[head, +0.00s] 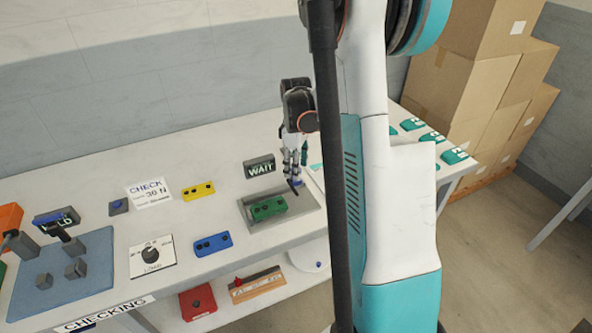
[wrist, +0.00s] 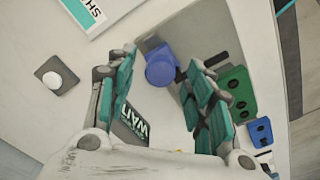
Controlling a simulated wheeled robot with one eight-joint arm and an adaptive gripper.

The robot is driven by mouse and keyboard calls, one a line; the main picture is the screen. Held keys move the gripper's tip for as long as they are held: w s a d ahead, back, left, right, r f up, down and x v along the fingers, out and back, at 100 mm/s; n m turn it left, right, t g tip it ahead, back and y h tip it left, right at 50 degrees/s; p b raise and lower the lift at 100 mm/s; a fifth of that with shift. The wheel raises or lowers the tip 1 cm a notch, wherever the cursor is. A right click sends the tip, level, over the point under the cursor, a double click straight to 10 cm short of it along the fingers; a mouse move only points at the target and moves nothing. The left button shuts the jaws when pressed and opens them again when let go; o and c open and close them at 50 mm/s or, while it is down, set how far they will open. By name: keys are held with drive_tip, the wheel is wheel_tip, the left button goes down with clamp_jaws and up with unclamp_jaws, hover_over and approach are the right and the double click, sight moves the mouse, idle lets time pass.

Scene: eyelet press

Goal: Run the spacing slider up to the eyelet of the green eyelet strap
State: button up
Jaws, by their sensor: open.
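In the wrist view the green strap (wrist: 238,94) is to the right of my right finger. A round blue knob (wrist: 160,70), with a grey block and a dark bar beside it, shows between my fingers; it may be the spacing slider. My gripper (head: 294,182) points down at the tray's back right corner. In the wrist view my gripper (wrist: 162,60) is open around the knob's sides, with gaps visible. The strap's eyelet cannot be told clearly.
A WAIT sign (head: 259,167) stands behind the tray. A blue strap (head: 213,244) and a yellow strap (head: 198,190) lie to the left. A dial plate (head: 152,256) and a blue mat (head: 62,277) with grey blocks are farther left. Teal pieces (head: 433,137) lie at the right.

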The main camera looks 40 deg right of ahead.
drive_tip(key=shift+f, duration=0.5)
drive_tip(key=c, duration=0.9)
drive_tip(key=w+a, duration=0.1)
drive_tip(key=a, duration=0.2)
drive_tip(key=w+a, duration=0.1)
drive_tip(key=a, duration=0.3)
drive_tip(key=w+a, duration=0.1)
drive_tip(key=a, duration=0.2)
drive_tip(key=shift+a, duration=0.25)
drive_tip(key=shift+c, duration=0.2)
drive_tip(key=shift+a, duration=0.1)
